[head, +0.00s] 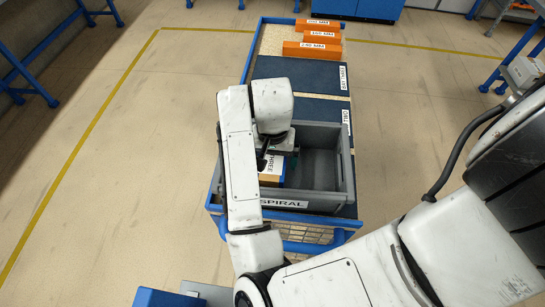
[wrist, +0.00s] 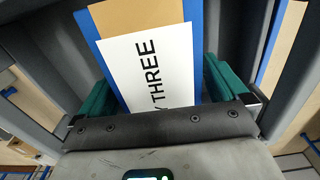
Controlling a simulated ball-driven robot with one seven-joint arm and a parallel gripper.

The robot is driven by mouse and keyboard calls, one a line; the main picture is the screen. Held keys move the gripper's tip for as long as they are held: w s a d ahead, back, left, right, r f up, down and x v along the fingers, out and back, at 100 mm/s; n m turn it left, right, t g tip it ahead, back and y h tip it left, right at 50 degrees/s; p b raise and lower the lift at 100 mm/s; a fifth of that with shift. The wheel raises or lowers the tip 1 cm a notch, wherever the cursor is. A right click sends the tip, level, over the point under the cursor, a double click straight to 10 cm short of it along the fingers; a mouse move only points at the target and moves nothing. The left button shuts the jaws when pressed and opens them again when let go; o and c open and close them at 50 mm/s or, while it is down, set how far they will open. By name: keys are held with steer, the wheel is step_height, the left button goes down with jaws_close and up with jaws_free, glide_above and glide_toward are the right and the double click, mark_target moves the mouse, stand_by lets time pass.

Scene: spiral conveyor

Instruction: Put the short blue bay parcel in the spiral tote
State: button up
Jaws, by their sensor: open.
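The blue bay parcel (head: 271,178) has blue sides, a brown top and a white label reading "THREE". It sits inside the left half of the grey spiral tote (head: 345,170), which has a "SPIRAL" label on its front. My gripper (head: 279,158) is low in the tote, over the parcel and partly hiding it. In the wrist view the parcel (wrist: 150,65) lies between the two teal fingers of my open gripper (wrist: 160,88). Gaps show beside the fingers, though contact at their tips cannot be told. The parcel's underside is hidden.
The tote stands at the near end of a blue-framed cart (head: 247,52). Dark mats (head: 300,75) with bay labels lie behind it, bare. Several orange bars (head: 312,50) lie at the far end. The right half of the tote is empty. Open floor surrounds the cart.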

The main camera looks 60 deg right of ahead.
steer(key=shift+r, duration=0.1)
step_height(320, 180, up, 12)
steer(key=p, duration=0.9)
steer(key=shift+p, duration=0.3)
